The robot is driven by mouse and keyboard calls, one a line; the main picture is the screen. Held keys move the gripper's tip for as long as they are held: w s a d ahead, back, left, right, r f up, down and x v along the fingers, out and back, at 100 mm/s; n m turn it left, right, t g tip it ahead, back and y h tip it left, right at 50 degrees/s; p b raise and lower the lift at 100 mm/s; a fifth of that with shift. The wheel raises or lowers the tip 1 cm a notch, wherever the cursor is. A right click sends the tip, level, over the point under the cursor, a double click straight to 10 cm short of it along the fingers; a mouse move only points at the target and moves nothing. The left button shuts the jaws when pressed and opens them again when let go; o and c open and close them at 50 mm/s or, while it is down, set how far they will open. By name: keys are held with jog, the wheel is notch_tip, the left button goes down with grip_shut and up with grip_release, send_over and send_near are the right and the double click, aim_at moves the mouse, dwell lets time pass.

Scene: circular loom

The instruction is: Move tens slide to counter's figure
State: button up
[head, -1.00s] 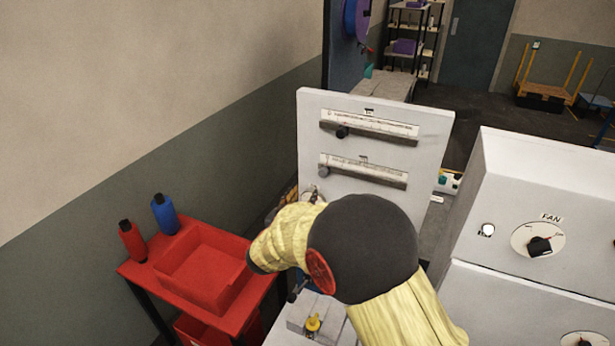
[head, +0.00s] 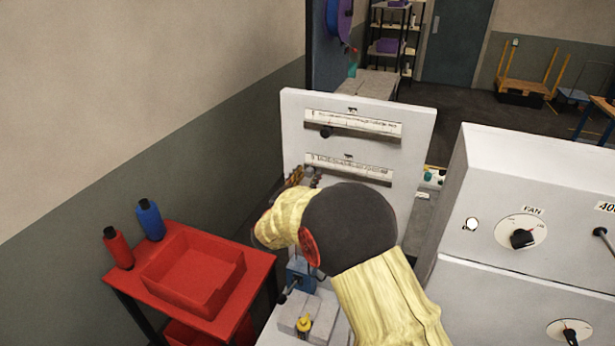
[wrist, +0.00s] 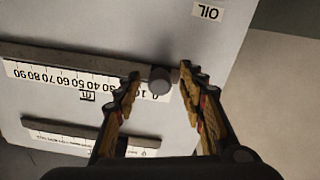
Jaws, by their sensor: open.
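A white upright panel (head: 419,130) carries two horizontal slides. In the head view the upper slide's dark knob (head: 325,132) sits near its left end. The lower slide (head: 360,168) has its left end hidden behind my gripper (head: 305,177). In the wrist view, which is upside down, the lower slide's scale (wrist: 50,78) is marked in tens up to 90. Its round grey knob (wrist: 160,80) stands near the zero end. My open gripper (wrist: 160,85) has one finger on each side of the knob, apparently not clamping it. I cannot make out a counter.
A red tray (head: 195,275) and red and blue bottles (head: 150,219) stand on a red cart at left. A white cabinet with a FAN dial (head: 522,237) stands at right.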

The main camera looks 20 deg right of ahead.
grip_shut()
dwell(0.5)
dwell(0.7)
